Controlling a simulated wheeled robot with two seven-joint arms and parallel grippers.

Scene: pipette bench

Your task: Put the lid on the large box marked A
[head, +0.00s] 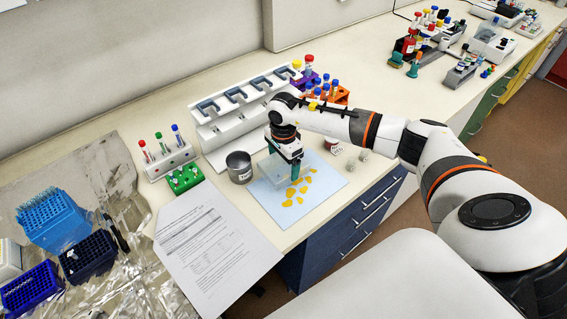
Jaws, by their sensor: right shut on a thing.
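My right gripper (292,165) points down over the pale blue mat and is shut on a clear, box-shaped lid (271,172). The lid is at or just above the mat; I cannot tell whether it touches. The fingers hide part of it. A large light blue box (58,234) with an open top full of tips stands at the far left on crumpled foil. Its mark A is too small to read. My left gripper is not in view.
Yellow pieces lie on the mat (328,189). A grey tin (239,166) stands left of the lid, a white pipette stand (218,133) behind. Dark blue racks (88,255) sit near the large box. A paper sheet (207,246) lies between the box and the mat.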

